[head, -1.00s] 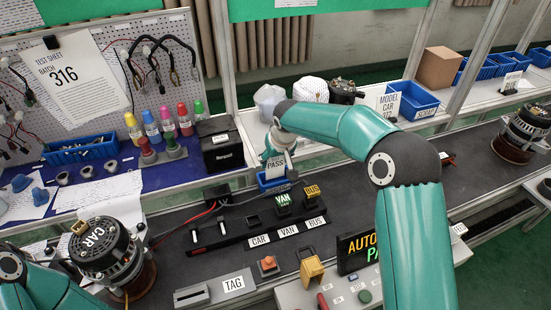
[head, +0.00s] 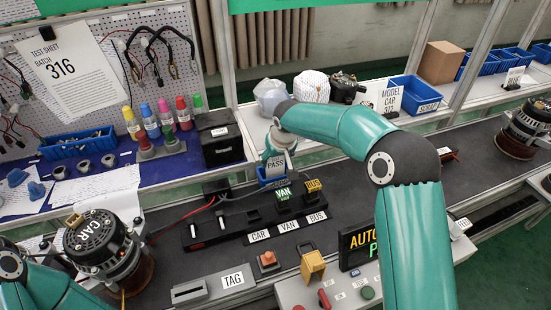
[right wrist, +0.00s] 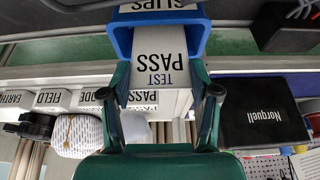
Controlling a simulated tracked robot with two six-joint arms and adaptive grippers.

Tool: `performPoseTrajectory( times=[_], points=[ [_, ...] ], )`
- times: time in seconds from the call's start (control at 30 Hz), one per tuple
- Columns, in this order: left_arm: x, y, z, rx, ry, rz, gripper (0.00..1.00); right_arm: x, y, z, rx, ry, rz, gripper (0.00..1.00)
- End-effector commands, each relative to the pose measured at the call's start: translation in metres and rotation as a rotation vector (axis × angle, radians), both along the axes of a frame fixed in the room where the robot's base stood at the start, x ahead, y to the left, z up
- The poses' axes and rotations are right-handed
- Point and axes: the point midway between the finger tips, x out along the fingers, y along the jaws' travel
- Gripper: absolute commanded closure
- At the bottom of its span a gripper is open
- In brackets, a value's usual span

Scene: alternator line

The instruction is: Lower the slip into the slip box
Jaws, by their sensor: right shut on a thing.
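The slip (head: 275,163) is a white card marked TEST PASS; it also shows in the right wrist view (right wrist: 160,72). My right gripper (right wrist: 161,88) is shut on it, with one finger at each side. The slip box (head: 263,181) is a small blue open box at the back of the black conveyor. In the right wrist view its blue walls (right wrist: 122,38) stand on both sides of the slip's lower end, which appears to be inside the mouth. The box floor is hidden. My left arm shows at the lower left; its gripper is out of view.
A black Norquell box (head: 220,138) stands to the left of the slip box. VAN (head: 283,193) and BUS (head: 313,185) blocks stand close by on the right. An alternator marked CAR (head: 100,240) is at the lower left. A blue tray (head: 414,95) is on the back shelf.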

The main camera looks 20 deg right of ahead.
Motion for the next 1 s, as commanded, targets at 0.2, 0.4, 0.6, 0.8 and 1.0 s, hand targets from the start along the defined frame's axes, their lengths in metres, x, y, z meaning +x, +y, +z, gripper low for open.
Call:
performPoseTrajectory(
  times=[0.2,0.4,0.6,0.8,1.0],
  points=[
    [0.000,0.000,-0.006,0.000,0.000,0.000,0.60,0.000,0.000,-0.007,0.000,0.000,0.000,0.49],
    [0.000,0.000,-0.010,0.000,0.000,0.000,0.60,0.000,0.000,-0.012,0.000,0.000,0.000,0.49],
    [0.000,0.000,-0.015,0.000,0.000,0.000,0.60,0.000,0.000,-0.017,0.000,0.000,0.000,0.49],
    [0.000,0.000,-0.017,0.000,0.000,0.000,0.60,0.000,0.000,-0.019,0.000,0.000,0.000,0.34],
    [0.000,0.000,-0.017,0.000,0.000,0.000,0.60,0.000,0.000,-0.019,0.000,0.000,0.000,0.10]
  ],
)
